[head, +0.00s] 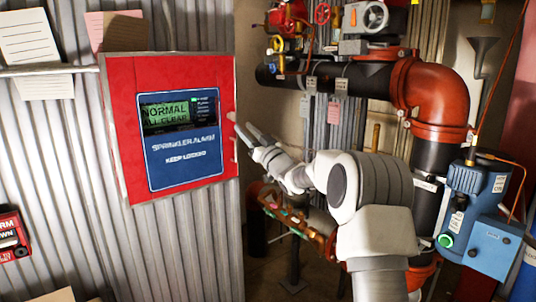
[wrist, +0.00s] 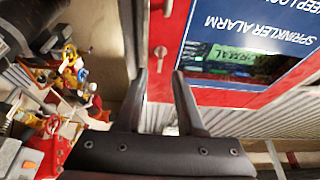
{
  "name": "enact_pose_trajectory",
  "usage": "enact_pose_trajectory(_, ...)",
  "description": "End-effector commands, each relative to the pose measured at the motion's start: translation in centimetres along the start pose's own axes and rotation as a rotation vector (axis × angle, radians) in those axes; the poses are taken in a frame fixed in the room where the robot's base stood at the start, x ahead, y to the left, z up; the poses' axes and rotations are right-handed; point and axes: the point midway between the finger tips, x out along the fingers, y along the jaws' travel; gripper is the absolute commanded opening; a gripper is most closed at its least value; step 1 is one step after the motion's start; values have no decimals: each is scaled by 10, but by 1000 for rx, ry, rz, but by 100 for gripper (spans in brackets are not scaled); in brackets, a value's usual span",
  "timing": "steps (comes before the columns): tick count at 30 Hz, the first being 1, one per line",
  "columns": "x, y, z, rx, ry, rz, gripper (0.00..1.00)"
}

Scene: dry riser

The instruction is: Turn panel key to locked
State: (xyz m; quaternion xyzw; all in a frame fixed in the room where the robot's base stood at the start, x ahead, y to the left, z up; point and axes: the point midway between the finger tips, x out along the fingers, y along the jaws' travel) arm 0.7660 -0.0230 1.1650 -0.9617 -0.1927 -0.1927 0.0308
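The red sprinkler alarm panel (head: 215,80) hangs on the corrugated wall in the head view. Its display (head: 166,113) reads NORMAL, ALL CLEAR, and a blue label says KEEP LOCKED. My gripper (head: 242,127) is just right of the panel's right edge. In the wrist view the panel (wrist: 215,96) appears turned, at the upper right. A small metal key-like piece (wrist: 161,53) shows on the panel's side, just beyond my gripper (wrist: 158,73). The two fingers are apart with nothing seen between them. I cannot tell whether they touch the piece, or its turn position.
Large orange and black pipes (head: 436,95) with valves fill the right side. A blue pump-like unit (head: 475,205) is at the far right. A red box (head: 12,236) is on the wall at the lower left. Papers (head: 30,38) hang at the upper left.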

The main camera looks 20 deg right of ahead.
Motion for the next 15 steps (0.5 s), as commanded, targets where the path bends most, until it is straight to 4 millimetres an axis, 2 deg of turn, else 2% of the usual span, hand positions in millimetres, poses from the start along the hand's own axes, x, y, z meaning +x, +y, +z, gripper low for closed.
enact_pose_trajectory(15,-91,0,0,0,-1,2,38)
